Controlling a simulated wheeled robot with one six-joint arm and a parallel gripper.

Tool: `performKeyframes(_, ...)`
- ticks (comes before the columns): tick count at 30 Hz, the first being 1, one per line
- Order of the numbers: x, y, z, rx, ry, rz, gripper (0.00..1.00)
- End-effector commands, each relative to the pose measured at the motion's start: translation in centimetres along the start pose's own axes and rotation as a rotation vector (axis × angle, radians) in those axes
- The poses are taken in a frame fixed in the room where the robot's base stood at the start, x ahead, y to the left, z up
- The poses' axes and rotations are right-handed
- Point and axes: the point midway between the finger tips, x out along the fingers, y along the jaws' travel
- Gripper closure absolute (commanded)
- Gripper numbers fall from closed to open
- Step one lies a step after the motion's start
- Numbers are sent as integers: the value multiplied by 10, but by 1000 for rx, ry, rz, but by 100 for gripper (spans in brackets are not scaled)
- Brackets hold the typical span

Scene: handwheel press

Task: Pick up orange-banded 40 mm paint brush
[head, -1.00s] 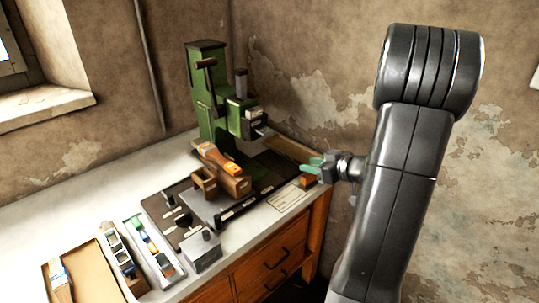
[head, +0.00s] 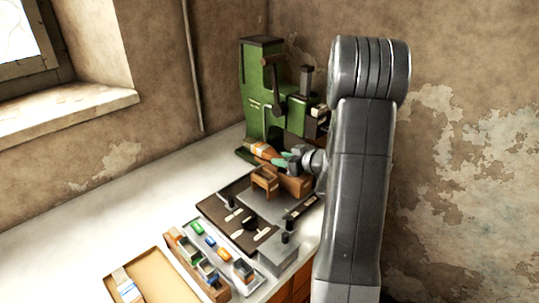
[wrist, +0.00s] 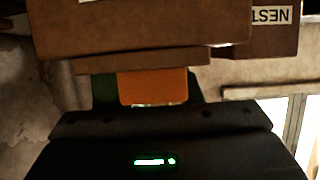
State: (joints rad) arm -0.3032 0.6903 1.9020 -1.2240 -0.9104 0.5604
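In the head view an orange piece (head: 264,150), apparently the orange-banded brush, lies tilted on a wooden holder (head: 265,181) in front of the green press. My gripper (head: 288,160) has its green fingertips right beside it, at its right end. In the wrist view an orange block (wrist: 152,87) shows between my two green fingers (wrist: 148,90), which stand apart on either side of it. I cannot tell whether they touch it. The bristles cannot be made out.
The green press (head: 262,85) stands close behind my gripper. A dark board (head: 212,206) with small parts lies in front. A tray with several coloured items (head: 195,252) and a cardboard tray (head: 163,286) with a brush are at the front left. The left worktop is clear.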

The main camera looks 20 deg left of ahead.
Motion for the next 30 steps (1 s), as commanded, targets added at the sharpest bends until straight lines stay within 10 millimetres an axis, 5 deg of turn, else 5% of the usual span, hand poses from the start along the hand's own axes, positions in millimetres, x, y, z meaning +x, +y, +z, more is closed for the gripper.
performKeyframes(3, 0, 0, 0, 0, 0, 1, 67)
performKeyframes(9, -1, 0, -1, 0, 1, 1, 100)
performKeyframes(30, -1, -4, -16, 1, 1, 5, 100)
